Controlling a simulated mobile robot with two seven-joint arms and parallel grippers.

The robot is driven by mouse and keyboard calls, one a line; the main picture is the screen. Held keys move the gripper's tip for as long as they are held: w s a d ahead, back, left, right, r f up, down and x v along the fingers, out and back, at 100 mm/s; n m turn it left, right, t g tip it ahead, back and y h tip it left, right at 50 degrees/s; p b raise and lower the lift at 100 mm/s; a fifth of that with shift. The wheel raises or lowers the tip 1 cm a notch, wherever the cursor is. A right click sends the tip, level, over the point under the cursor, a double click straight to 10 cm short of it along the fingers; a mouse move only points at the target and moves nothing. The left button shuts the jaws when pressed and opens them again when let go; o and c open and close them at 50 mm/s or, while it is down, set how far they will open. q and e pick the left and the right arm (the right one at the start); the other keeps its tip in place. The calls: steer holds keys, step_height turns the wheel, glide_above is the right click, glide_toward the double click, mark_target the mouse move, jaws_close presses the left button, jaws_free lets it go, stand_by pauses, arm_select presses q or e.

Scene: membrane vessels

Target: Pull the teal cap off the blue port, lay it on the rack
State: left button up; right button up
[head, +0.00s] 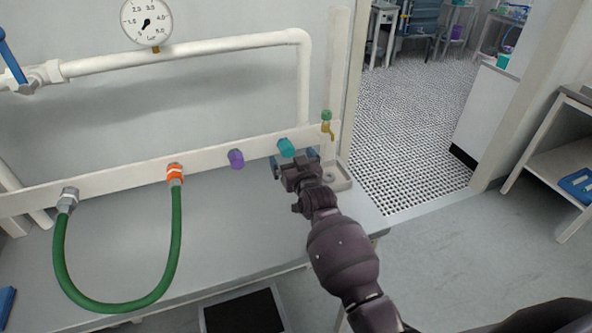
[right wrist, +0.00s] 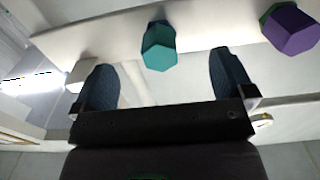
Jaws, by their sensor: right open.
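The teal cap (head: 286,147) sits on the white wall rail, right of a purple cap (head: 236,159). In the right wrist view the teal cap (right wrist: 159,48) lies ahead of my right gripper (right wrist: 165,78), in line with the gap between its two dark blue fingers. The fingers are wide apart and empty, and do not appear to touch the cap. In the head view my right gripper (head: 294,160) is just below the cap. I cannot identify a rack with certainty. My left gripper is out of view.
A green hose (head: 118,306) loops between a grey fitting (head: 68,200) and an orange-banded one (head: 175,173). A small brass tap with a green top (head: 326,122) is right of the cap. The grey bench top (head: 225,215) below the rail is mostly clear.

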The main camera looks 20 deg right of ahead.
mark_target(289, 154)
steer(key=shift+w+f+b, duration=0.1)
steer(key=shift+w+b, duration=0.5)
steer(key=shift+w, duration=1.6)
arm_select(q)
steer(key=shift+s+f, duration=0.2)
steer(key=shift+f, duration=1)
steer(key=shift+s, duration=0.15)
arm_select(e)
steer(key=c, duration=1.7)
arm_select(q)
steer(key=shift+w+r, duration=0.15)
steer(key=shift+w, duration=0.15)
